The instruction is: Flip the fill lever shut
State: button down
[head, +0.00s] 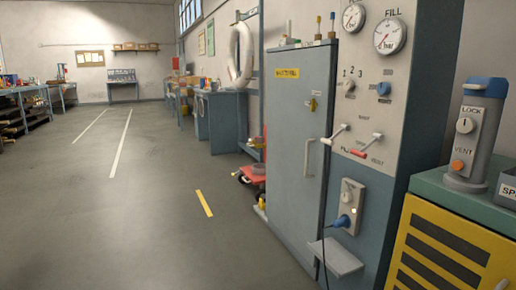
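The filling panel (372,95) stands at the right of the head view, pale on a blue-grey cabinet. Two levers stick out of its lower part. One has a white handle (340,131) and points up to the right from its pivot. Below it, one has a red handle (358,153) and lies nearly level. The small lettering beside them is too blurred to tell which is the fill lever. A gauge (390,36) marked FILL is above, with a second gauge (354,17) to its left. My gripper is not in view.
A tall grey locker (300,130) stands left of the panel. A socket with a blue plug (343,221) and a small shelf (335,257) stick out below the levers. A yellow-fronted cabinet (455,250) carrying a grey cylinder (480,140) stands at right. The floor at left is clear.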

aim_at(327, 142)
jog(key=u, duration=0.35)
jog(key=i, duration=1)
jog(key=z, duration=0.1)
